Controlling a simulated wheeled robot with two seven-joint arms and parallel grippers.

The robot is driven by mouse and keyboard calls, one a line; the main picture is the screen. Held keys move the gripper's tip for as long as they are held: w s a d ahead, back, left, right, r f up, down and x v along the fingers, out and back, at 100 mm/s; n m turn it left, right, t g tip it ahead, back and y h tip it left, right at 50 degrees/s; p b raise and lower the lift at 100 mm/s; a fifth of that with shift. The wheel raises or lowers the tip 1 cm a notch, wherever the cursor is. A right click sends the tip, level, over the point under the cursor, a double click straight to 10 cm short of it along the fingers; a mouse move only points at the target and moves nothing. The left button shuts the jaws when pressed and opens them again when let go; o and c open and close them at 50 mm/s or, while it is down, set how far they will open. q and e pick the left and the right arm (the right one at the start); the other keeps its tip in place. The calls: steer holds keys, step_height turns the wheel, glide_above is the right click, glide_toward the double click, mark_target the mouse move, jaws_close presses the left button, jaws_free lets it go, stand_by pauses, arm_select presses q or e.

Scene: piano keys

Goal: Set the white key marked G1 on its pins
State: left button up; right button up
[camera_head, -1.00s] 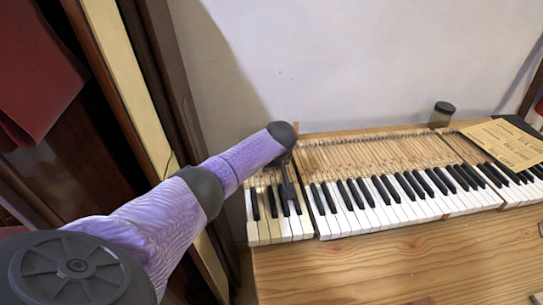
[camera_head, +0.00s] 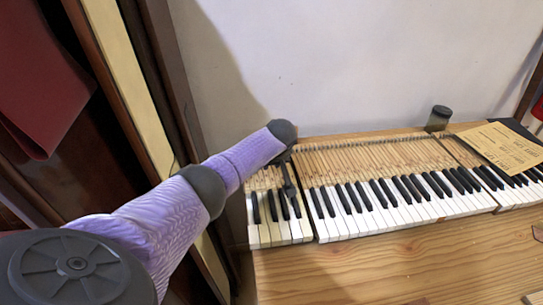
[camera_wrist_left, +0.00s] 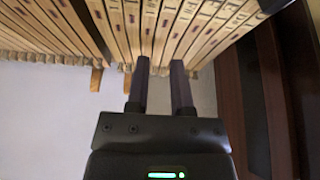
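My left gripper (camera_head: 290,188) hangs over the left section of the piano keys, at the inner part of the keys. In the left wrist view its two dark fingers (camera_wrist_left: 160,66) stand apart, with a gap between them. Their tips are close to the wooden key sticks (camera_wrist_left: 190,28), and the end of one stick shows between the tips. Whether they touch it is unclear. The left section's white keys (camera_head: 282,234) lie side by side in the head view. No G1 marking is readable, so I cannot tell which key it is. My right gripper is out of view.
The longer key section (camera_head: 370,221) lies to the right, beyond a narrow dark gap. A dark-lidded jar (camera_head: 438,118) and a yellowed paper sheet (camera_head: 503,147) are at the back right. Bare wooden table (camera_head: 370,272) lies in front. A wall stands behind the keys.

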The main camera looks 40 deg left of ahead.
arm_select(q)
steer(key=o, duration=0.6)
steer(key=shift+c, duration=0.2)
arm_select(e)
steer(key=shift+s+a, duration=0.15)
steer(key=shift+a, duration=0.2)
arm_select(q)
steer(key=shift+r+p, duration=0.5)
steer(key=shift+r, duration=0.05)
step_height(320, 180, up, 4)
steer(key=p, duration=0.3)
steer(key=shift+f+p, duration=0.1)
steer(key=shift+p, duration=0.2)
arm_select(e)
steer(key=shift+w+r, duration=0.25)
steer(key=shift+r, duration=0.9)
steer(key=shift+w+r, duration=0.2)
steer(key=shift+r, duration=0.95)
